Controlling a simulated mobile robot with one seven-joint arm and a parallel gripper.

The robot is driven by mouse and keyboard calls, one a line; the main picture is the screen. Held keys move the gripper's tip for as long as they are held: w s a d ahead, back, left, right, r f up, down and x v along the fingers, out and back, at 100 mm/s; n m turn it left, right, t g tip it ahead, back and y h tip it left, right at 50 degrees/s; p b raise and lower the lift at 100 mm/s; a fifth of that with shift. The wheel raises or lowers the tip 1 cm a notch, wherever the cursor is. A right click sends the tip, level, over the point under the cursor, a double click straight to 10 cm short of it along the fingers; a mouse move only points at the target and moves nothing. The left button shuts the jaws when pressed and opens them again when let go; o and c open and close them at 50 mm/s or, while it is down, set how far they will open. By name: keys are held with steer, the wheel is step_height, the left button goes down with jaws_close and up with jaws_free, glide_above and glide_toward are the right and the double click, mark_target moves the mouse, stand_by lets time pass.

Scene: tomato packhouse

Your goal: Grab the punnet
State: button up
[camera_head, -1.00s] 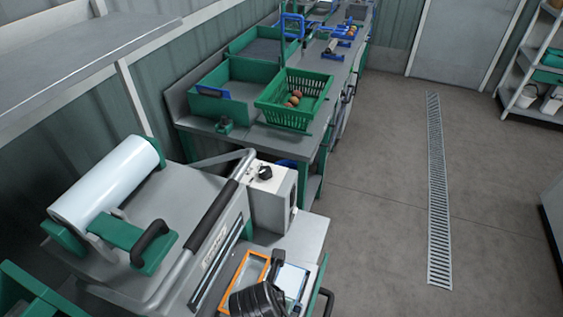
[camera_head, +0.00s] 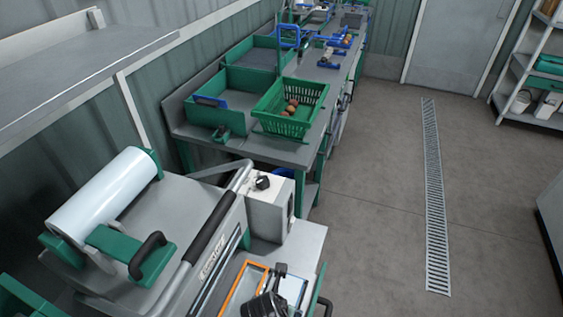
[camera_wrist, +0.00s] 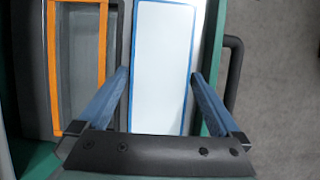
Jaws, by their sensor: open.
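I cannot make out a thing that is clearly a punnet in either view. My gripper (camera_wrist: 160,75) is open, its two blue fingers spread in the wrist view with nothing visible held. Between and beyond the fingers is a white flat panel (camera_wrist: 163,60) with a blue border; I cannot tell its height below them. It also shows in the head view (camera_head: 293,287), just beside the dark end of my arm (camera_head: 265,306). Left of it is an orange rectangular frame (camera_wrist: 58,127) around a grey surface.
A wrapping machine with a white film roll (camera_head: 105,203) stands at left. Behind it, a bench (camera_head: 235,148) carries a green basket (camera_head: 285,127) with several tomatoes (camera_head: 292,105) and a green bin (camera_head: 243,78). Clear floor with a drain grate (camera_head: 434,200) lies to the right.

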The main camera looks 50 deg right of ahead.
steer(key=c, duration=1.1)
steer(key=shift+o, duration=0.2)
steer(key=shift+r, duration=0.15)
